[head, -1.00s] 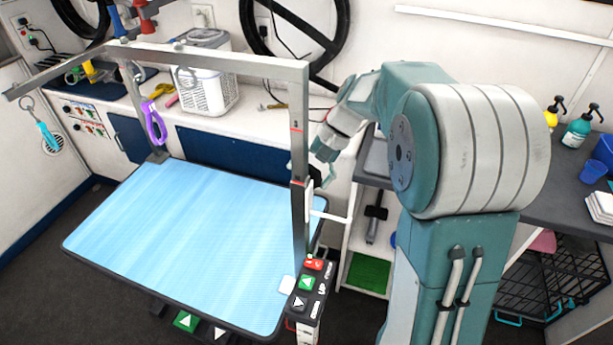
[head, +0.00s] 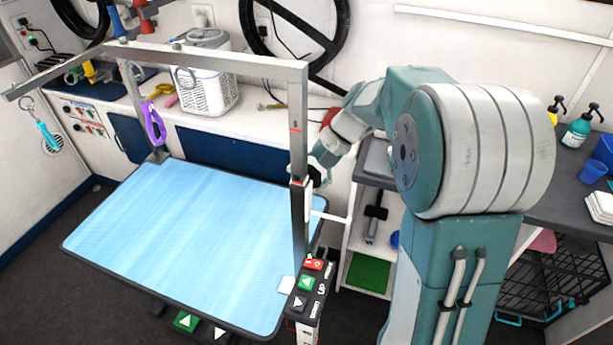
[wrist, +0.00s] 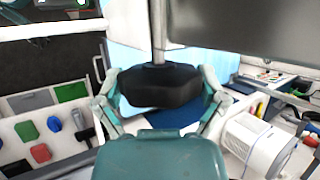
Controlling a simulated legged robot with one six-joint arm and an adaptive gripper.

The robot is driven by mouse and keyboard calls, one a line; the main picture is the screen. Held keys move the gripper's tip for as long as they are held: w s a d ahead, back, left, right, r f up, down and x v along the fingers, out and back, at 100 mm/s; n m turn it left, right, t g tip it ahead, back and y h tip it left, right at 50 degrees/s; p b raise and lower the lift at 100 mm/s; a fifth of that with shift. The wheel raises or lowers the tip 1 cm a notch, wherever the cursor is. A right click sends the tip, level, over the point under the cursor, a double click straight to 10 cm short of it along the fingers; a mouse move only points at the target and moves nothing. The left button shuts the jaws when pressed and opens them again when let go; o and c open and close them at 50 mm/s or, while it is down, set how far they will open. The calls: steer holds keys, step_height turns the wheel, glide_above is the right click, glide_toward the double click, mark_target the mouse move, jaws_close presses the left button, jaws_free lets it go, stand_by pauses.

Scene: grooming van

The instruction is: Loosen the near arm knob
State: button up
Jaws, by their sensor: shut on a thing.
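The black near arm knob (wrist: 160,86) fills the middle of the wrist view, its short stem running up to the clamp on the post. My gripper (wrist: 162,98) has one finger on each side of the knob and is shut on it. In the head view my gripper (head: 320,177) is at the near upright post (head: 298,140) of the grooming arm, on its right side. The knob is small and mostly hidden there by the fingers.
The blue-topped grooming table (head: 190,240) lies left of the post, with a control box (head: 307,290) at its near corner. A white basket-like appliance (head: 207,92) stands on the back counter.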

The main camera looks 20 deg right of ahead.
steer(key=t+y, duration=0.1)
steer(key=y, duration=0.2)
steer(key=n+t+y, duration=0.1)
steer(key=t+y, duration=0.1)
steer(key=shift+a+n+y, duration=0.1)
steer(key=shift+n+y, duration=0.2)
steer(key=shift+y, duration=0.1)
steer(key=shift+s, duration=0.1)
stand_by(0.4)
steer(key=o, duration=0.8)
steer(key=shift+f, duration=0.1)
steer(key=v, duration=1.2)
steer(key=shift+f, duration=0.1)
